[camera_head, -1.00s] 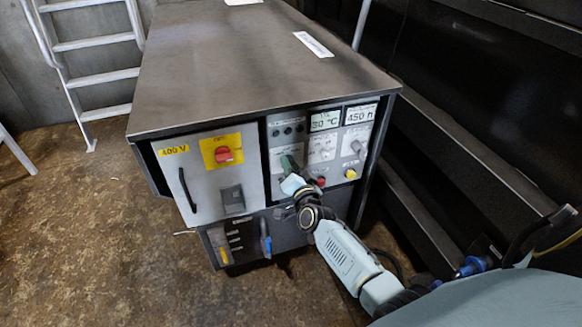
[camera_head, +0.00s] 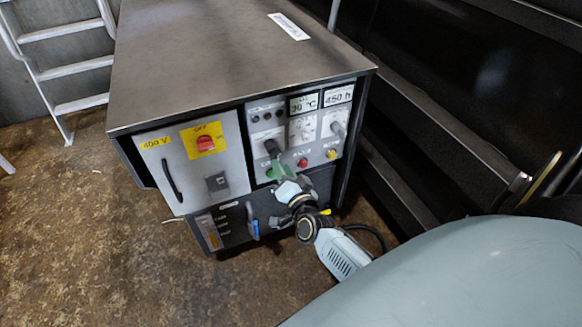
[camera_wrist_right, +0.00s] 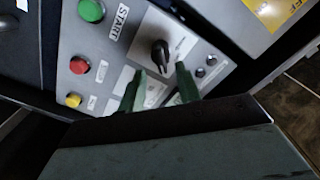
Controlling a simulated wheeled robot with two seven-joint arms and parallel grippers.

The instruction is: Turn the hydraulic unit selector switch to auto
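The hydraulic unit is a grey cabinet (camera_head: 235,75) with a control panel on its front. A black selector switch (camera_wrist_right: 160,53) sits on a pale plate of that panel; it also shows in the head view (camera_head: 271,147). My right gripper (camera_wrist_right: 160,70) has green fingers, which are apart with nothing between their pads. The switch lies just ahead of the fingertips, lined up with the gap; contact cannot be told. In the head view my right gripper (camera_head: 275,165) is just below the switch. The switch's position labels are not readable. My left gripper is not in view.
A red button (camera_head: 302,162) and a yellow button (camera_head: 331,154) are right of the switch. Another switch (camera_head: 338,128) is at upper right. A red main switch (camera_head: 205,143) is on the left door. A black door handle (camera_head: 171,180) sticks out. Dark machinery stands at right.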

